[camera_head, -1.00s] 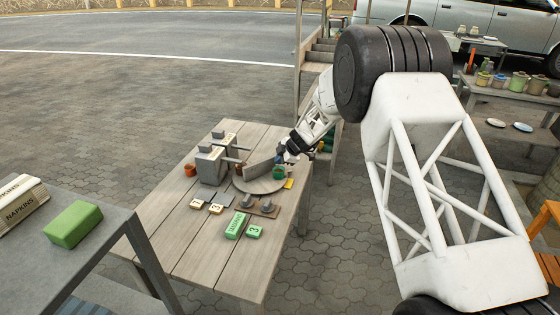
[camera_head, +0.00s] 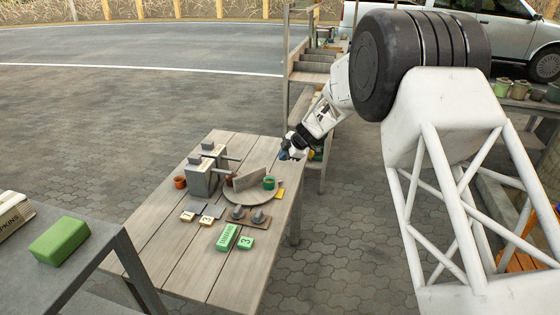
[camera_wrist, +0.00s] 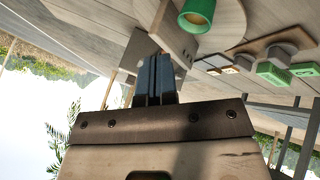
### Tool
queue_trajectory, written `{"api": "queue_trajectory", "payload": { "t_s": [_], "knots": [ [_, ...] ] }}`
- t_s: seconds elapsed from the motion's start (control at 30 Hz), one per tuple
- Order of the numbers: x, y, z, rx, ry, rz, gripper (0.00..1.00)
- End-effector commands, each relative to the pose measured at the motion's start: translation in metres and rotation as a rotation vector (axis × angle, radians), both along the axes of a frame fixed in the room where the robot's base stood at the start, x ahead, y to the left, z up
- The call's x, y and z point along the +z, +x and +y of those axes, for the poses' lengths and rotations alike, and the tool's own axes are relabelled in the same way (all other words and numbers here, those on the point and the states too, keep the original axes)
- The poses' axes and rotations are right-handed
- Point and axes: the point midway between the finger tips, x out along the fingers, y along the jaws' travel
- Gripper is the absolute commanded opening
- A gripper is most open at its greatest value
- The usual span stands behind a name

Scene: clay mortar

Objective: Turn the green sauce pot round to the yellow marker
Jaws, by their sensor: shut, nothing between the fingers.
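The green sauce pot (camera_head: 269,183) stands upright on the right part of a round grey turntable (camera_head: 238,196), beside an upright board (camera_head: 249,178) that crosses the disc. The yellow marker (camera_head: 279,194) lies on the table just outside the disc's right edge, close to the pot. My gripper (camera_head: 285,155) is above and behind the pot, apart from it. In the wrist view its dark fingers (camera_wrist: 155,73) are together with nothing between them. The green pot (camera_wrist: 196,17) shows open-topped at the top of that view, beside the board (camera_wrist: 173,30).
Grey blocks with rods (camera_head: 201,178) stand left of the turntable, with a terracotta pot (camera_head: 180,182) beside them. Number tiles, green blocks (camera_head: 228,237) and a plate with two knobs (camera_head: 248,215) lie in front. The near table planks are clear.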

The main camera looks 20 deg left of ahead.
Motion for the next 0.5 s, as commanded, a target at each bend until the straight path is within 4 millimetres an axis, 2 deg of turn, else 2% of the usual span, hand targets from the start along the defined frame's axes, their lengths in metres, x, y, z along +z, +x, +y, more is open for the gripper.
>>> {"api": "queue_trajectory", "payload": {
  "t_s": [0.5],
  "knots": [
    [0.0034, -0.0041, 0.0004, 0.007, 0.000, 0.000, 0.00]
  ]
}}
